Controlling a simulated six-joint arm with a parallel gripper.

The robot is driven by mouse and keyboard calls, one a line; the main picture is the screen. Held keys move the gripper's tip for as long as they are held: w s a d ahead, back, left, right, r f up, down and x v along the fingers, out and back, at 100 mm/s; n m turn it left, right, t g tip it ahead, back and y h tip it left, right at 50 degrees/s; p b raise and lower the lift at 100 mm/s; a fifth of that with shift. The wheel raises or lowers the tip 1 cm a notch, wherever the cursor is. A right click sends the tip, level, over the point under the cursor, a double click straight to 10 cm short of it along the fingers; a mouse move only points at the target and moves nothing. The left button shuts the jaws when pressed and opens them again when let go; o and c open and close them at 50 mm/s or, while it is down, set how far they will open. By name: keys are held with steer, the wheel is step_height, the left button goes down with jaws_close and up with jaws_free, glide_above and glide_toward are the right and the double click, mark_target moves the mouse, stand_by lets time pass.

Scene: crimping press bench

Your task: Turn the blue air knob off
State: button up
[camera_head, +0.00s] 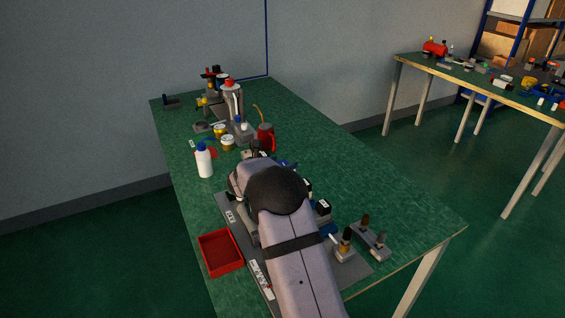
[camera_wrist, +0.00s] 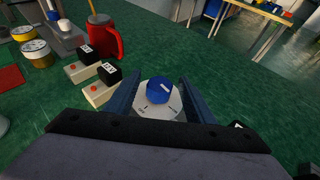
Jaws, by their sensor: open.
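The blue air knob (camera_wrist: 160,90) shows in the wrist view, sitting on a pale round dial plate (camera_wrist: 162,110) with small dark marks. A light line runs across the knob's top. My gripper (camera_wrist: 157,86) is open, with one blue finger on each side of the knob and a visible gap to both. I cannot tell whether the fingertips reach down to the knob's height. In the head view my arm hides the knob and most of the gripper.
Two pale boxes with black tops and red buttons (camera_wrist: 80,70) stand left of the knob. A red mug (camera_wrist: 104,38) is behind them. A red tray (camera_head: 220,252), a white bottle (camera_head: 204,161) and a small fixture (camera_head: 370,240) are around my arm.

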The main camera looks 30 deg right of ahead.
steer(key=shift+w+d+f, duration=0.15)
steer(key=shift+w+d, duration=0.05)
steer(key=shift+d, duration=0.05)
steer(key=shift+c, duration=0.3)
steer(key=c, duration=1)
